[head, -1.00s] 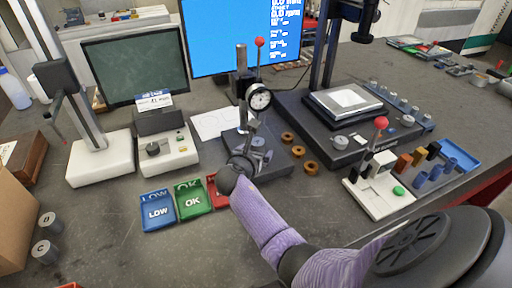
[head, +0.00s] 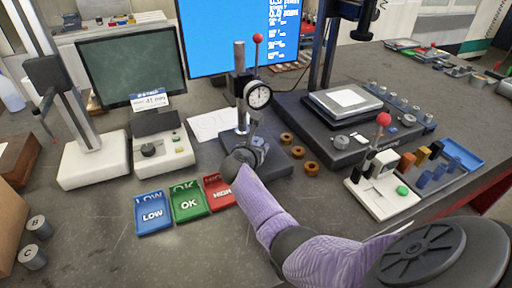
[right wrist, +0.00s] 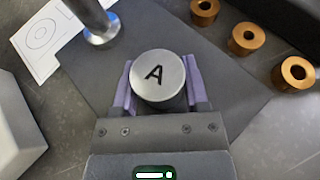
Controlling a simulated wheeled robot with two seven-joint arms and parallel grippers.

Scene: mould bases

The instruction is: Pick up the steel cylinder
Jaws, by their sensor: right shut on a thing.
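A steel cylinder (right wrist: 159,75) with a black letter A on its top sits between the two purple fingers of my right gripper (right wrist: 158,90) in the right wrist view. The fingers are shut on its sides. In the head view my right gripper (head: 243,160) is over the dark base plate of the dial gauge stand (head: 240,100), and it mostly hides the cylinder. I cannot tell whether the cylinder touches the plate. Two more steel cylinders, marked B (head: 38,226) and C (head: 32,257), stand at the left. My left gripper is not in view.
Blue LOW (head: 153,213), green OK (head: 189,202) and red HIGH (head: 220,192) trays lie left of my right arm. Several copper rings (head: 311,168) lie right of the gauge base. A white fixture with a red-knobbed lever (head: 383,190) stands further right.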

